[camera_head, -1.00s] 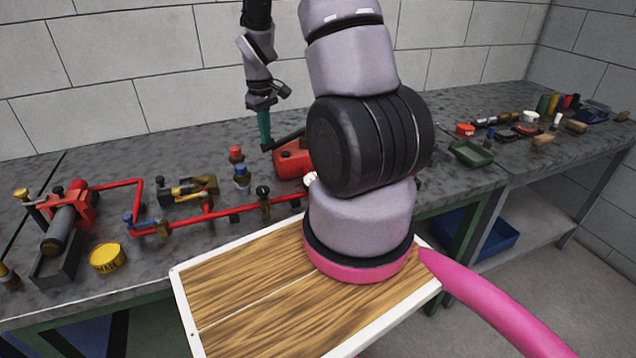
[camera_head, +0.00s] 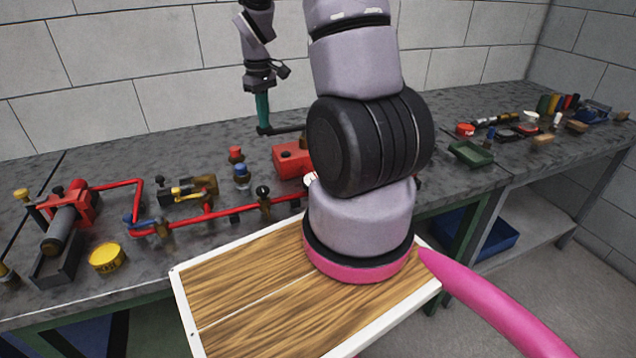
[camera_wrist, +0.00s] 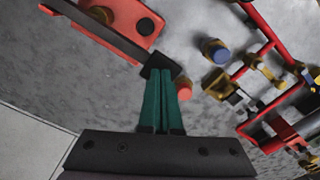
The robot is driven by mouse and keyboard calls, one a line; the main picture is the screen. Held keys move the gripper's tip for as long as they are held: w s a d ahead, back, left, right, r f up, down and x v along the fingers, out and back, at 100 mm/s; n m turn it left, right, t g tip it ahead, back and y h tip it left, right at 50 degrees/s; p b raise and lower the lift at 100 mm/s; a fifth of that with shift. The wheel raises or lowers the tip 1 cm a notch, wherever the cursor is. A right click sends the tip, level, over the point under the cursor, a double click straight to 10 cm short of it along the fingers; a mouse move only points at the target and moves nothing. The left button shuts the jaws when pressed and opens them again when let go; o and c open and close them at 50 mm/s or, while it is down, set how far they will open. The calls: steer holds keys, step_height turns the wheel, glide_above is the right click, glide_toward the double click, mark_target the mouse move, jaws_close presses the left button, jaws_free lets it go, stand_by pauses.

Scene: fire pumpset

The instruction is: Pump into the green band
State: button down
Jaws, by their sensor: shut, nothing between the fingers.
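The red pump box (camera_head: 290,158) stands on the bench behind my arm, its right side hidden. Its dark lever (camera_head: 285,129) runs about level above the box and ends at my fingertips. My gripper (camera_head: 263,128) points down with green fingers shut together. In the wrist view the fingertips (camera_wrist: 164,72) meet or overlap the black block at the lever's end (camera_wrist: 158,66); I cannot tell whether they touch. The red pump top (camera_wrist: 125,20) shows beyond the lever. A small white round face, perhaps the gauge (camera_head: 310,180), is mostly hidden by my arm; no needle or green band is readable.
Red pipework (camera_head: 225,214) with valves runs along the bench front. Red-capped (camera_head: 236,154) and blue-capped (camera_head: 242,174) fittings stand left of the pump. A yellow tin (camera_head: 107,257) sits at front left and a green tray (camera_head: 471,153) at right. Bare bench lies behind the pump.

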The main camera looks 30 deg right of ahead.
steer(key=shift+f, duration=2.7)
steer(key=shift+r, duration=2.7)
steer(key=shift+r, duration=3)
steer(key=shift+s, duration=0.1)
